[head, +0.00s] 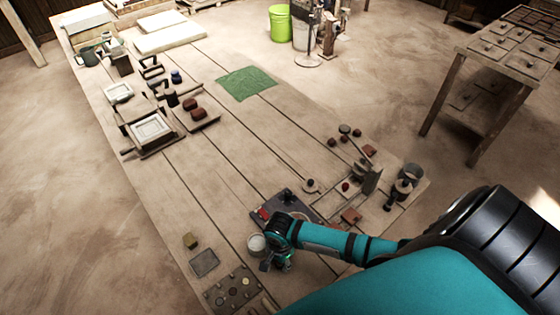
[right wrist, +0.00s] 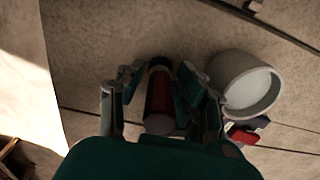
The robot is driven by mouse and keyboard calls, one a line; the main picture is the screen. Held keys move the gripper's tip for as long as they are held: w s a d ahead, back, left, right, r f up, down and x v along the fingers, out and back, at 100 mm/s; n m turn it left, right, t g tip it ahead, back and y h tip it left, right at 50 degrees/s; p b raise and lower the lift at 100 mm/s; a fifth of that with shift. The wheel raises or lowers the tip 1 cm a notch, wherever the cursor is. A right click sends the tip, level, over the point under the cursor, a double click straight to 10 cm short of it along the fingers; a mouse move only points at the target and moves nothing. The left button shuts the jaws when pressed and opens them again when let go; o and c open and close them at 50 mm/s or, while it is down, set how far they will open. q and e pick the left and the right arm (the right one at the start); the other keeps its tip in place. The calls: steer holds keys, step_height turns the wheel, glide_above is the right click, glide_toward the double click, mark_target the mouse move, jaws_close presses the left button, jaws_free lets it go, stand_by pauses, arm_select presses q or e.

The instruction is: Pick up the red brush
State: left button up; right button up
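A dark upright thing with a red lower part, likely the red brush (right wrist: 160,95), stands between the fingers of my right gripper (right wrist: 160,80) in the right wrist view. One finger is on each side of it, very near; whether both touch it is too dark to tell. In the head view my right gripper (head: 276,262) is low over the near part of the long table, and the brush is hidden there. My left gripper is not in view.
A white cup (right wrist: 243,84) stands right beside the gripper's right finger; it also shows in the head view (head: 256,243). A small red piece (right wrist: 243,134) lies by the cup. A dark plate (head: 290,202) lies behind. The table's middle near the green cloth (head: 246,83) is mostly clear.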

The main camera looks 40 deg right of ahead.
jaws_close()
